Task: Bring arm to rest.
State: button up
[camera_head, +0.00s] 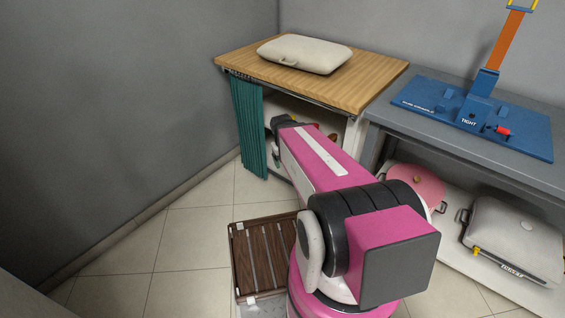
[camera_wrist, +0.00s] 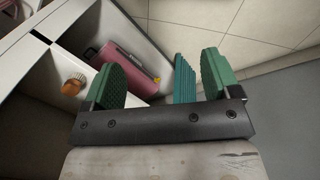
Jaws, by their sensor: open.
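My gripper (camera_wrist: 162,82) shows in the wrist view with its two green ribbed fingers wide apart and nothing between them. In the head view my pink, white and black arm reaches from the lower middle toward the front of the wooden-topped table (camera_head: 368,84). The far end of the arm is beside the space under that table, and my fingers are hidden there. In the wrist view a green curtain (camera_wrist: 184,78) hangs beyond the fingers, and a pink cylindrical thing (camera_wrist: 122,66) lies on a white surface beyond the left finger.
A pale cushion-like case (camera_head: 305,54) lies on the wooden top. A blue stand (camera_head: 478,112) is on the grey table at right. A pink round thing (camera_head: 415,183) and a grey case (camera_head: 515,238) sit on the low shelf. A brown slatted rack (camera_head: 264,256) is beside my base. Tiled floor at left is clear.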

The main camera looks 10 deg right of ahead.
jog(key=shift+s+a+r+m+y, duration=0.3)
jog(key=shift+s+a+m+y, duration=0.1)
jog(key=shift+s+a+m, duration=0.15)
jog(key=shift+s+a+r+m+y, duration=0.25)
jog(key=shift+s+a+m+y, duration=0.2)
jog(key=shift+s+a, duration=0.2)
jog(key=shift+c, duration=0.4)
